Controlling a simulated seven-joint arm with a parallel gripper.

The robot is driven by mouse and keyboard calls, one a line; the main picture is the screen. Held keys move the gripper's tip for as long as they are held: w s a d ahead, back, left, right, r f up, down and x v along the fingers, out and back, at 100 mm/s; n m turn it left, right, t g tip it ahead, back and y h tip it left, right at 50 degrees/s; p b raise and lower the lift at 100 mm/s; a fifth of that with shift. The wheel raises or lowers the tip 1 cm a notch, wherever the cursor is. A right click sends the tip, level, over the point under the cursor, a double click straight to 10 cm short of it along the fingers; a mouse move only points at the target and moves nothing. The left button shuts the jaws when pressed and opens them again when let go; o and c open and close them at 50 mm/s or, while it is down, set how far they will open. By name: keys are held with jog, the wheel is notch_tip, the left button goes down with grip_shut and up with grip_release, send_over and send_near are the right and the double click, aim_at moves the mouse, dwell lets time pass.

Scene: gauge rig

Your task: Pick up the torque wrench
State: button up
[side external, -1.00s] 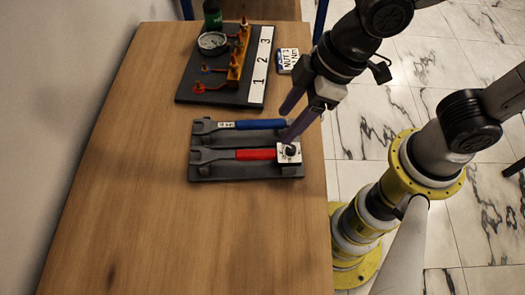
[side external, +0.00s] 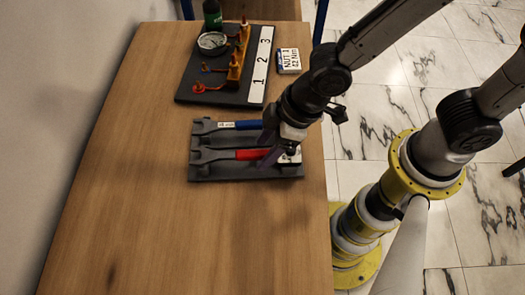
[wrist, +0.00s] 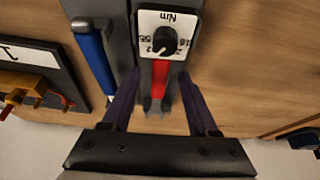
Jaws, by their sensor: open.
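The torque wrench has a red handle (side external: 246,155) and a white dial box with a black knob at its end. It lies in the lower slot of a dark tray (side external: 240,173). The dial box (wrist: 168,20) shows clearly in the wrist view, with the red handle (wrist: 160,78) below it. My gripper (side external: 272,152) is over the right part of the tray and partly hides the wrench and the dial box. In the wrist view my gripper (wrist: 159,75) is open, with one purple finger on each side of the red handle.
A blue-handled wrench (side external: 234,126) lies beside it in the tray and shows in the wrist view (wrist: 96,62), close to one finger. A dark board (side external: 200,96) with a gauge (side external: 212,42) stands behind. A small sign (side external: 289,60) is near the edge. The table's front is clear.

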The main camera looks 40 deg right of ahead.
grip_shut()
jog(key=shift+r, duration=0.1)
dwell(1.2)
